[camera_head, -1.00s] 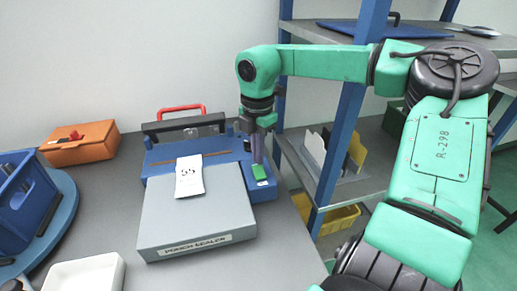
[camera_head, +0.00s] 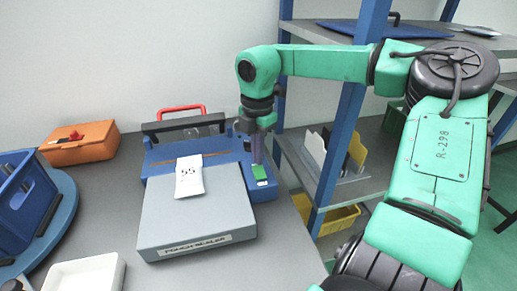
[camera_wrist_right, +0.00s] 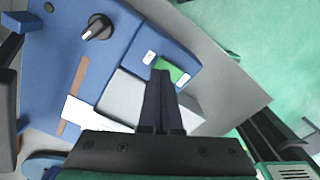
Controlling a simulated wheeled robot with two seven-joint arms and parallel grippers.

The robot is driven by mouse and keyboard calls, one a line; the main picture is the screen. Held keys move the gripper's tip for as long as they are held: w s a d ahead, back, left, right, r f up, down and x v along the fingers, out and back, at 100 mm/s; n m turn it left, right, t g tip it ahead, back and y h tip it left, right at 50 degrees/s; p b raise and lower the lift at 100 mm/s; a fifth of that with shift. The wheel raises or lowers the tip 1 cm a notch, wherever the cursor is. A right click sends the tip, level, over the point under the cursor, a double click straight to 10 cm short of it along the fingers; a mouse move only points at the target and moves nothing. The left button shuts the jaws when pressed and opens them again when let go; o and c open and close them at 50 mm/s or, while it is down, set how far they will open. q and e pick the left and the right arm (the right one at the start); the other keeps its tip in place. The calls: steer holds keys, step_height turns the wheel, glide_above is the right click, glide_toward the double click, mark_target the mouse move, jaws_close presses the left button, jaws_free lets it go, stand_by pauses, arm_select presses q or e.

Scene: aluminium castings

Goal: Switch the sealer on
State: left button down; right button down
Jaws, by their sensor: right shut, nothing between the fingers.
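The pouch sealer (camera_head: 195,238) is a blue machine with a grey front cover, standing on the grey bench. A green switch (camera_head: 260,173) sits on the blue strip at its right side. It also shows in the wrist view (camera_wrist_right: 174,72), between two small white labels whose marks are too small to read. My right gripper (camera_head: 257,160) is shut and empty, pointing down at the green switch. In the wrist view its fingertips (camera_wrist_right: 160,74) overlap one end of the switch; I cannot tell whether they touch it or which way the switch is tipped. My left gripper is not in view.
A white pouch (camera_head: 189,176) marked with figures lies on the sealer. A black knob (camera_wrist_right: 97,27) is on its blue body. A blue shelf post (camera_head: 338,140) rises close to my right arm.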

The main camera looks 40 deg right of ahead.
mark_target(258, 167)
steer(key=shift+f+b, duration=0.9)
steer(key=shift+f, duration=0.15)
stand_by(0.9)
steer(key=shift+s+r, duration=0.1)
step_height(258, 167, up, 7)
steer(key=p, duration=0.5)
stand_by(0.5)
